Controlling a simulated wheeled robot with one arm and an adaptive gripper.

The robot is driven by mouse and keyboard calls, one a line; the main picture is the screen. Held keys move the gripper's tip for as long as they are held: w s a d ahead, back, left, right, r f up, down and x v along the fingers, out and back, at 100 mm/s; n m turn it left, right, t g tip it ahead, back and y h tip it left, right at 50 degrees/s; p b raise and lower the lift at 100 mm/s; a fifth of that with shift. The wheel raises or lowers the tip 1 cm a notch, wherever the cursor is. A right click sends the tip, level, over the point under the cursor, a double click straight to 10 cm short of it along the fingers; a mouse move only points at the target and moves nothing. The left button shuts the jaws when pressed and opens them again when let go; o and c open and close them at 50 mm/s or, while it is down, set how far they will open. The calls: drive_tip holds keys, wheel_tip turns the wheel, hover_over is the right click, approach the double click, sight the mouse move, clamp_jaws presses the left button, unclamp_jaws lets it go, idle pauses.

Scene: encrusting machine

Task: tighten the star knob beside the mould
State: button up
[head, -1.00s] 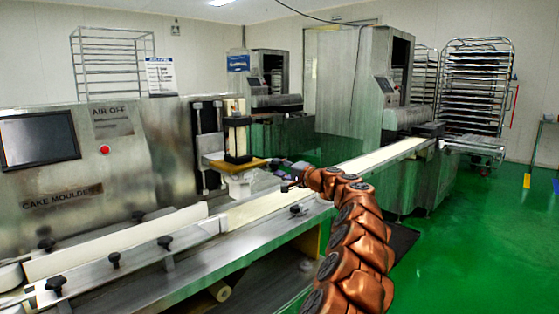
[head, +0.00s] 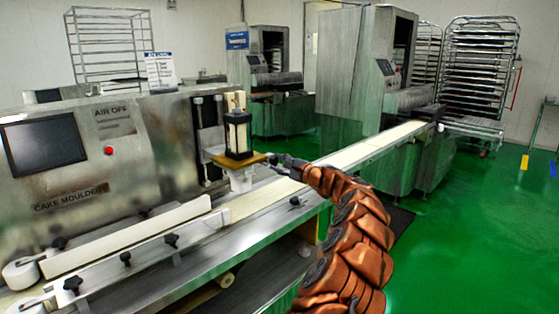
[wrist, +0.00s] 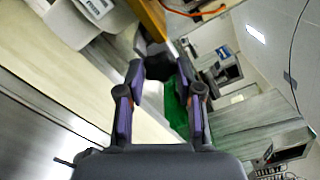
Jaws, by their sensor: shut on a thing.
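The mould (head: 237,135) is a dark upright frame around a pale block, standing over an orange-brown plate (head: 232,162) on the cake moulder. The star knob (wrist: 155,50) is a dark, lobed piece beside that plate in the wrist view. My gripper (wrist: 160,70) has its two purple-padded fingers closed on the knob, one on each side. In the head view my gripper (head: 281,161) is small, at the right end of the plate. The fingers partly hide the knob, and its turn angle cannot be told.
A pale conveyor belt (head: 375,150) runs below and past my gripper to the back right. Several other black knobs, one of them at the front (head: 171,240), line the machine's front rail. Green floor (head: 470,240) lies open at the right.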

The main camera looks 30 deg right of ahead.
idle(0.6)
drive_tip(key=o, duration=1.2)
drive_tip(key=shift+c, duration=0.2)
drive_tip(key=shift+s+d+r+m, duration=0.1)
drive_tip(key=shift+s+d+m, duration=0.2)
drive_tip(key=shift+s, duration=0.5)
drive_tip(key=v, duration=1)
drive_tip(key=shift+s, duration=0.15)
drive_tip(key=shift+a, duration=0.1)
